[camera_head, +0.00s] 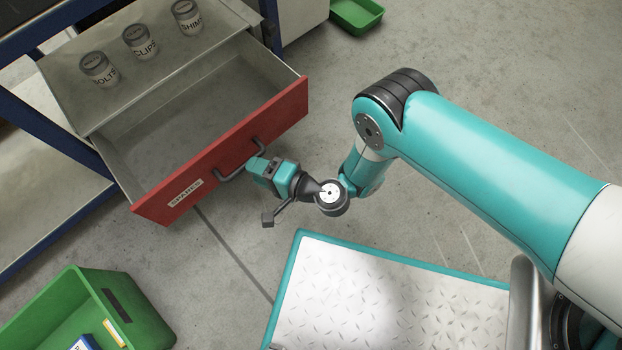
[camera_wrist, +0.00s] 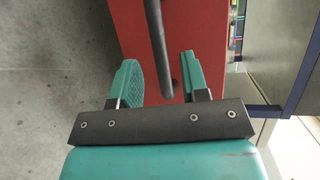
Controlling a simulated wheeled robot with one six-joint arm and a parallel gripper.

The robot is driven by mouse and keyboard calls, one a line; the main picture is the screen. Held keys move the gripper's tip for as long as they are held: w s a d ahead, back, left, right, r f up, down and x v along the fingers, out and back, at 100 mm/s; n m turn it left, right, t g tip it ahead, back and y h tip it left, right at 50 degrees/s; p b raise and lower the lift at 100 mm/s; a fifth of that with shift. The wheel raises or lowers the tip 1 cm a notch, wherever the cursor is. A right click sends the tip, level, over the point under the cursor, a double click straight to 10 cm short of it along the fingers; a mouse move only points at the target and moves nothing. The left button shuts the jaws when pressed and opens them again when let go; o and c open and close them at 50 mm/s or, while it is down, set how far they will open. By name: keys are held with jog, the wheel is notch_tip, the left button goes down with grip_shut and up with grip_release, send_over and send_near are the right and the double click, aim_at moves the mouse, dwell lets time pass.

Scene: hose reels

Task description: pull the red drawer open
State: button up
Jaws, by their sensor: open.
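The red drawer (camera_head: 222,152) stands well out from the cabinet, and its grey inside (camera_head: 190,110) shows empty. Its front carries a label reading SPARES (camera_head: 186,192) and a dark bar handle (camera_head: 232,172). My gripper (camera_head: 257,165) is at the handle, near its right end in the head view. In the wrist view my gripper (camera_wrist: 158,64) is open, with the handle (camera_wrist: 157,40) between its two teal fingers and a gap on both sides. The red drawer front (camera_wrist: 200,25) lies behind the fingers. The head view does not show the fingertips clearly.
Cans marked BOLTS (camera_head: 99,70), CLIPS (camera_head: 140,42) and SHIMS (camera_head: 187,17) stand on the grey top above the drawer. A green crate (camera_head: 130,300) is on the floor at lower left, and a green tray (camera_head: 356,14) at the top. Floor right of the drawer is clear.

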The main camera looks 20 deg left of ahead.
jog(key=p+v, duration=1.3)
jog(key=p, duration=0.4)
jog(key=shift+s, duration=0.15)
